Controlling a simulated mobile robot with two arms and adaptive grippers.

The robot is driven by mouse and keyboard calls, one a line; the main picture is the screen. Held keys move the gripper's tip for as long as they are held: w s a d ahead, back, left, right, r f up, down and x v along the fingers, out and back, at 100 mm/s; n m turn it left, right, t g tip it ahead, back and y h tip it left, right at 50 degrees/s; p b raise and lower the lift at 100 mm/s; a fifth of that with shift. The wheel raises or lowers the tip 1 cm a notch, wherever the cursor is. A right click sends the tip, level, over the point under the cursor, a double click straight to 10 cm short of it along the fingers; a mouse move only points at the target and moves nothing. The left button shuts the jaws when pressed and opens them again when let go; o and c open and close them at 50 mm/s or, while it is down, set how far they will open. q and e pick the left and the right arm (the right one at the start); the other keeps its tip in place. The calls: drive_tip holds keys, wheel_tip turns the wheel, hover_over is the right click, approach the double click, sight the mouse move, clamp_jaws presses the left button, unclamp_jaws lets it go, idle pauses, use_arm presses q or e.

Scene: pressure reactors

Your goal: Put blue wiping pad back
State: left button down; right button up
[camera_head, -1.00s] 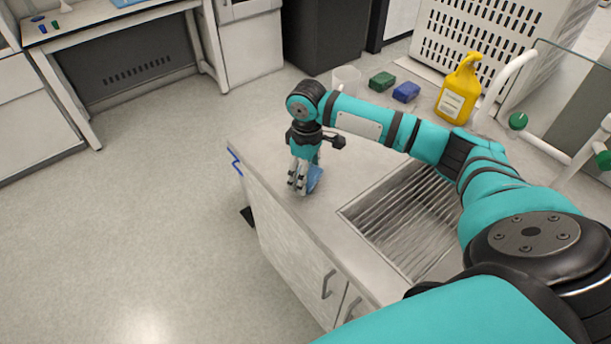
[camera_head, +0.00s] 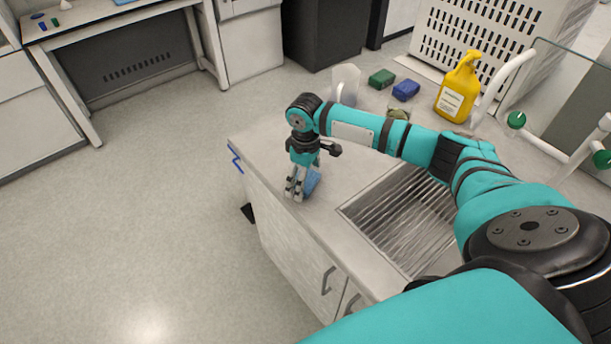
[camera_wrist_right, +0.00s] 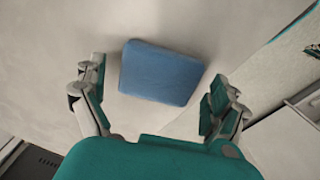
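The blue wiping pad (camera_head: 312,182) lies on the pale counter (camera_head: 262,146), near its left end. In the right wrist view the pad (camera_wrist_right: 160,72) lies flat and whole, between and just beyond the fingers. My right gripper (camera_head: 295,192) hangs pointing down over the counter beside the pad and partly covers it in the head view. Its fingers (camera_wrist_right: 157,100) are spread wide, one on each side of the pad, with nothing held. Whether a finger touches the pad cannot be told. My left gripper is not in view.
A sink (camera_head: 350,212) with a ridged drainer lies right of the pad. Behind my right arm stand a clear beaker (camera_head: 346,84), a green block (camera_head: 382,78), a dark blue block (camera_head: 406,90) and a yellow bottle (camera_head: 459,90). The counter's left edge is close to the gripper.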

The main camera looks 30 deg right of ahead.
drive_tip(key=shift+r, duration=0.3)
wheel_tip(320, 180, up, 12)
drive_tip(key=b, duration=0.1)
idle(0.3)
drive_tip(key=shift+f, duration=0.15)
